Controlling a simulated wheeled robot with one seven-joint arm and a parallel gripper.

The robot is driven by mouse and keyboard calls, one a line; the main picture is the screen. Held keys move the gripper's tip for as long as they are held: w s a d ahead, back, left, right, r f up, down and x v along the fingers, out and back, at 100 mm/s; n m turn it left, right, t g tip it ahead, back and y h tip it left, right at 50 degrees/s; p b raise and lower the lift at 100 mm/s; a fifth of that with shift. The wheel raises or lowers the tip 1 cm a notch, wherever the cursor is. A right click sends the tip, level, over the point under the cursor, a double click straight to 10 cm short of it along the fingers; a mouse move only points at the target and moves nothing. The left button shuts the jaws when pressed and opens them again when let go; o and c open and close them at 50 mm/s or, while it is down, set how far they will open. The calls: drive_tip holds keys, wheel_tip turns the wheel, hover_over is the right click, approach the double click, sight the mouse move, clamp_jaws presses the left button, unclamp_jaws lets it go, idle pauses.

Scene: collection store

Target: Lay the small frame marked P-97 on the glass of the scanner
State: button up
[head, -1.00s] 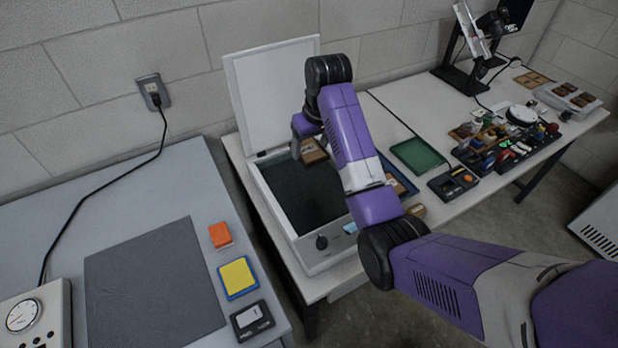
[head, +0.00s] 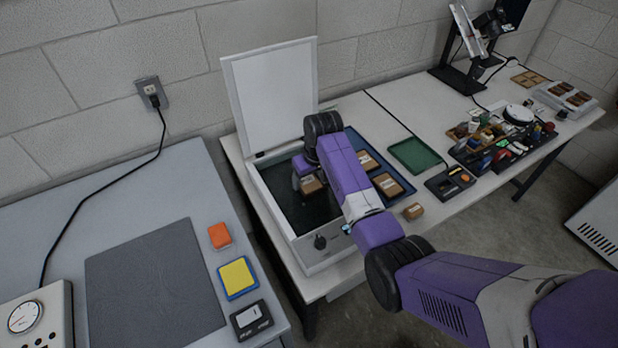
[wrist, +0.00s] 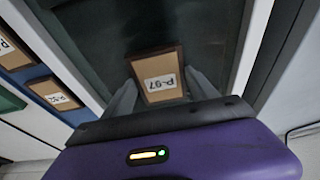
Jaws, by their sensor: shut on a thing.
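The small frame marked P-97 (wrist: 157,74) has a brown border and a white label, readable in the wrist view. My gripper (wrist: 155,92) is shut on it, one finger at each side. In the head view the frame (head: 311,185) shows over the dark scanner glass (head: 283,195), partly hidden by my gripper (head: 302,176). The scanner's white lid (head: 270,92) stands open at the back. The wrist view also shows the dark glass (wrist: 205,30) beneath the frame. I cannot tell whether the frame touches the glass.
A blue tray (head: 408,186) with other small frames (head: 388,185) lies right of the scanner. A small wooden block (head: 413,211) is at the table's front. A green tray (head: 416,153) and tools stand further right. My arm crosses in front.

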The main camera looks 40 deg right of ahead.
sight(314, 189)
drive_tip(key=o, duration=1.4)
drive_tip(key=shift+f, duration=0.1)
drive_tip(key=v, duration=1.2)
